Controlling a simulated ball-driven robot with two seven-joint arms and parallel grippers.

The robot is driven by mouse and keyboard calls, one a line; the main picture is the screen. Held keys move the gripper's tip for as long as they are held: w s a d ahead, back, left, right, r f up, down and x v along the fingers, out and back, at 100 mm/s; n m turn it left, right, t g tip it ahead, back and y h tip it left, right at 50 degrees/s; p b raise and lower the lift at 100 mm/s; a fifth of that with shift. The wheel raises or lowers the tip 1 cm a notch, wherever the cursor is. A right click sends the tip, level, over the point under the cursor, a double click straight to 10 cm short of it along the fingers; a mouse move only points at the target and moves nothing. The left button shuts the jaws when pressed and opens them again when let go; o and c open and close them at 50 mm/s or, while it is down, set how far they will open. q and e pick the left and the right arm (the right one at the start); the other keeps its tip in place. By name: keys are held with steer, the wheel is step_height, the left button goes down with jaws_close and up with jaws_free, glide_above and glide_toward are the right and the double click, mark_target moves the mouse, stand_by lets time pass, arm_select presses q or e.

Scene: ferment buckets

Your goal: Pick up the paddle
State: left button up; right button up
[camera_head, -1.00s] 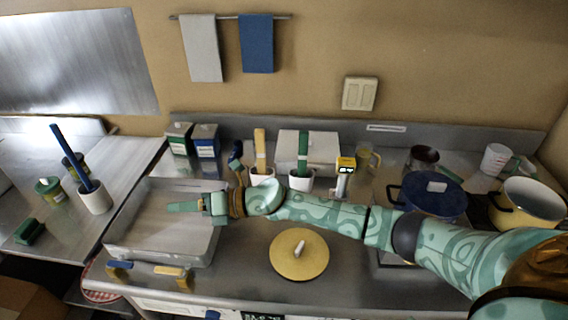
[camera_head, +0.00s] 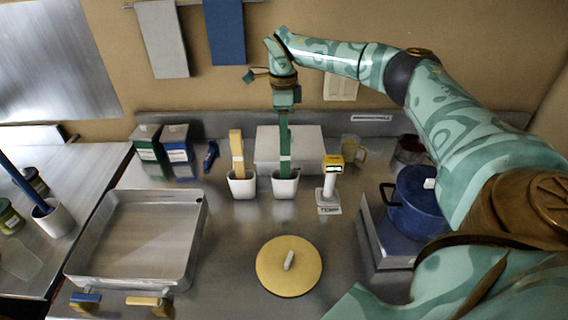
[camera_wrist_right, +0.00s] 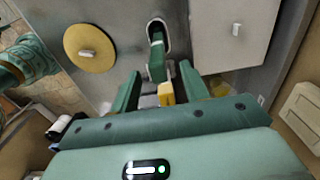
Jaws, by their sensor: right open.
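A green paddle (camera_head: 285,142) stands upright in a white holder (camera_head: 284,188) at the middle back of the counter. My right gripper (camera_head: 285,104) points down directly above the paddle, at its top end. In the right wrist view, the open fingers (camera_wrist_right: 160,82) lie on either side of the line to the green paddle (camera_wrist_right: 157,62). I cannot tell how far the paddle's top reaches between them. The gripper holds nothing. A yellow paddle (camera_head: 237,152) stands in a second white holder (camera_head: 242,186) just to the left. My left gripper is out of view.
A yellow-topped thermometer (camera_head: 332,178) stands right of the holders, and a white box (camera_head: 292,134) is behind them. A yellow lid (camera_head: 289,270) lies in front. A metal tray (camera_head: 118,282) is at left and a blue pot (camera_head: 414,208) at right.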

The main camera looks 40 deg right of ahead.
mark_target(285, 145)
step_height(285, 145, down, 2)
steer(key=shift+f, duration=0.2)
steer(key=f, duration=0.5)
steer(key=shift+s+d+f, duration=0.1)
steer(key=shift+s+f, duration=0.15)
steer(key=shift+s, duration=0.1)
jaws_close()
